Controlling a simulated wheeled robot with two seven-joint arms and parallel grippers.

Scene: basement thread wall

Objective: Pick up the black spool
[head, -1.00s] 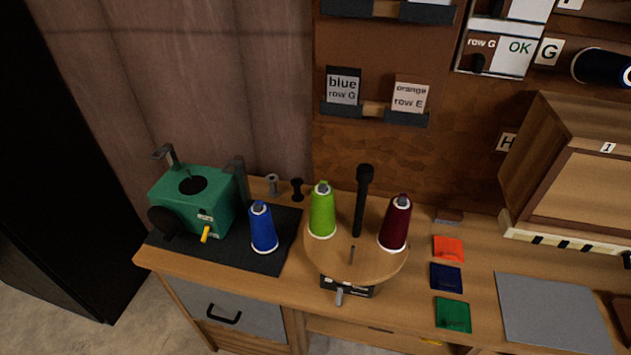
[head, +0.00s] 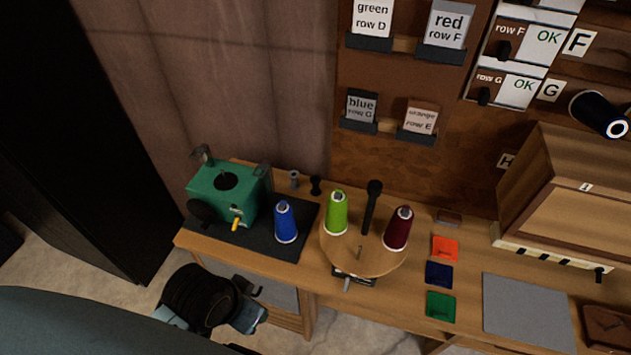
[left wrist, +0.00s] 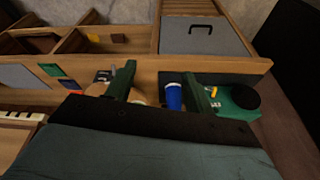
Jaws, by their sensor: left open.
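A small black spool (head: 315,185) stands upright on the bench by the back wall, right of a similar grey one (head: 294,179). A larger dark spool with a white end (head: 613,128) lies on its side on the wall shelf at far right; I cannot tell if it is black or navy. My left gripper (head: 252,302) is low in front of the bench, well apart from both. In the left wrist view its two fingers (left wrist: 160,75) are spread and empty, with the blue cone (left wrist: 173,97) seen beyond them. The small black spool cannot be made out there. My right gripper is out of view.
A green machine (head: 222,194) and a blue cone (head: 285,222) stand on a dark mat. Green (head: 336,213) and dark red (head: 398,229) cones stand on a round wooden turntable (head: 365,262) with a black post (head: 371,205). A grey plate (head: 527,313) lies at right.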

